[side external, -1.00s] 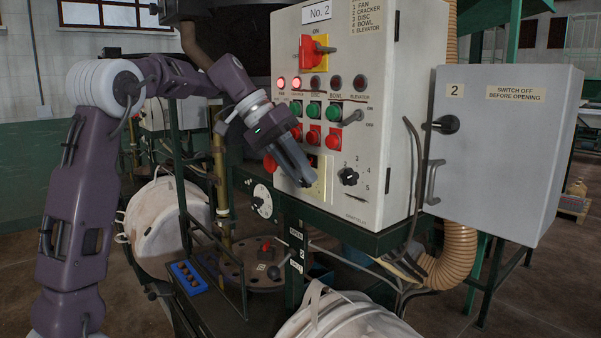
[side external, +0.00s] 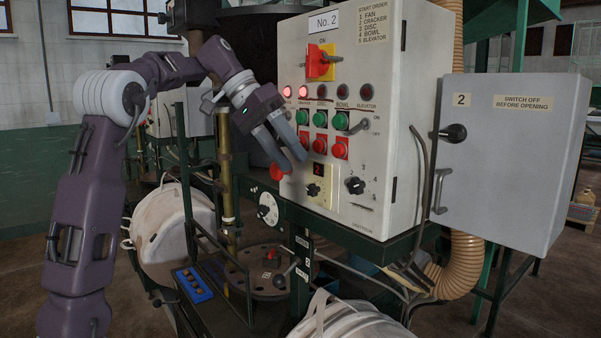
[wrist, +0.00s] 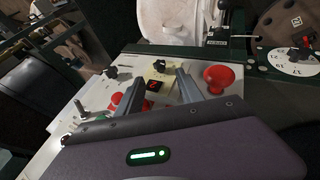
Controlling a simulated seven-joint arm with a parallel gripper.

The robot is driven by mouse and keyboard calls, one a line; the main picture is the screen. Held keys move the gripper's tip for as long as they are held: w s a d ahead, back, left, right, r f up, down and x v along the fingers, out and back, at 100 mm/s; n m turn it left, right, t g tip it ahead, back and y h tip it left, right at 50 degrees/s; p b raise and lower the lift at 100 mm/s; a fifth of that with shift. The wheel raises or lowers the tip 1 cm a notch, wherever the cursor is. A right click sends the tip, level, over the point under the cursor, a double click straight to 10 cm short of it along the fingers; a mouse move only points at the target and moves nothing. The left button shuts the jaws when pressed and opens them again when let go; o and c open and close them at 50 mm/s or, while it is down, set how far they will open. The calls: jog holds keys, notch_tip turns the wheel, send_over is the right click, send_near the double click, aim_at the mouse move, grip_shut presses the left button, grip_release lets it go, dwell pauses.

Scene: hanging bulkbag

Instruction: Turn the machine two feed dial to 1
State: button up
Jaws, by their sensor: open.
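The No. 2 panel (side external: 385,110) faces me. At its lower right is a black knob (side external: 355,185) with numbers around it, 2 to 5 legible. Left of it, a yellowish plate holds a red-lit display (side external: 318,169) and a small black knob (side external: 313,189). I cannot read a "feed" label on either knob. My gripper (side external: 294,164) is open and empty, its fingertips just up and left of the display. In the wrist view, the display (wrist: 153,86) and small knob (wrist: 158,66) appear between my fingers (wrist: 160,76); the numbered knob (wrist: 110,72) lies left of them.
Red buttons (side external: 319,145) and green buttons (side external: 320,118) sit beside and above my fingers. A red mushroom button (side external: 277,172) is at the panel's lower left. A lever switch (side external: 358,126) sticks out at right. A grey cabinet (side external: 515,160) stands right; a white dial (side external: 267,208) is below.

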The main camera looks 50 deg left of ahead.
jog(key=shift+s+a+r, duration=0.15)
jog(key=shift+r, duration=0.15)
jog(key=m+y, duration=0.2)
jog(key=y, duration=0.6)
send_near(312, 185)
jog(key=f, duration=0.2)
jog(key=x, duration=0.7)
jog(key=shift+w+a+r, duration=0.1)
jog(key=shift+w+a, duration=0.05)
jog(key=shift+w, duration=0.15)
grip_shut()
